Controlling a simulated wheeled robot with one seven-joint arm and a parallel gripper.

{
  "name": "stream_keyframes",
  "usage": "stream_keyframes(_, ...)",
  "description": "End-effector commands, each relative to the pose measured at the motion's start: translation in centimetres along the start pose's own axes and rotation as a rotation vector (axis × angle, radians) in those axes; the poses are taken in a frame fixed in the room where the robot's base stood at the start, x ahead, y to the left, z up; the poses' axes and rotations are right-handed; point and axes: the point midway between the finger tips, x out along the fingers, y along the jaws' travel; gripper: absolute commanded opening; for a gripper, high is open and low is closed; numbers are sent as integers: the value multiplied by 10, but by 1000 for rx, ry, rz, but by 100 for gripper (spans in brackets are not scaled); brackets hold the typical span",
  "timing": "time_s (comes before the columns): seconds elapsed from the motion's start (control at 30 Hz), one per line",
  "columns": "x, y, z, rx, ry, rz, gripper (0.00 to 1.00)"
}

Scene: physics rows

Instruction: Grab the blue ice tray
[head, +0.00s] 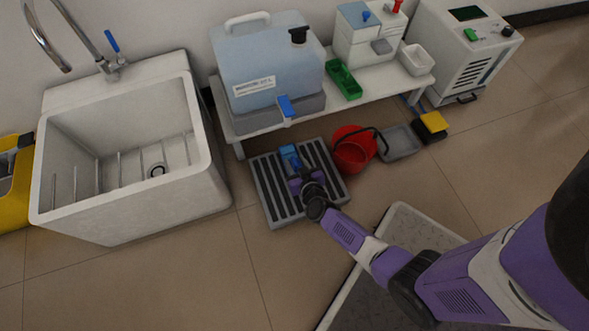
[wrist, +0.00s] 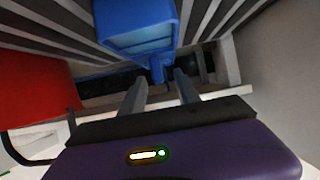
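The blue ice tray (head: 289,153) is at the grey slatted rack (head: 262,190) on the floor, just beyond my gripper (head: 297,172) in the head view. The tray (wrist: 139,28) is large in the wrist view, with a narrow blue tab pointing toward my gripper (wrist: 160,78). My two fingers are apart, with the tab between or just ahead of their tips. Gaps show on both sides of the tab, and I see no clear contact. My gripper hides part of the tray in the head view.
A red bucket (head: 349,157) stands right of the rack, with a grey tray (head: 400,143) beyond it. A low white bench (head: 262,121) behind holds a blue water container (head: 266,62) and a green tray (head: 342,82). A white sink (head: 215,175) stands left.

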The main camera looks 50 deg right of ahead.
Motion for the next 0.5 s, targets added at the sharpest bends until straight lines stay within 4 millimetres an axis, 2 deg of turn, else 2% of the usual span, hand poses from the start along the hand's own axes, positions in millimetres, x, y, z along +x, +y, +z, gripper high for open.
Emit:
stream_keyframes(0.03,8,0,4,0,0,1,38)
stream_keyframes(0.13,14,1,3,0,-1,1,38)
stream_keyframes(0.4,15,0,1,-1,-1,1,38)
stream_keyframes(0.5,15,0,1,-1,-1,1,19)
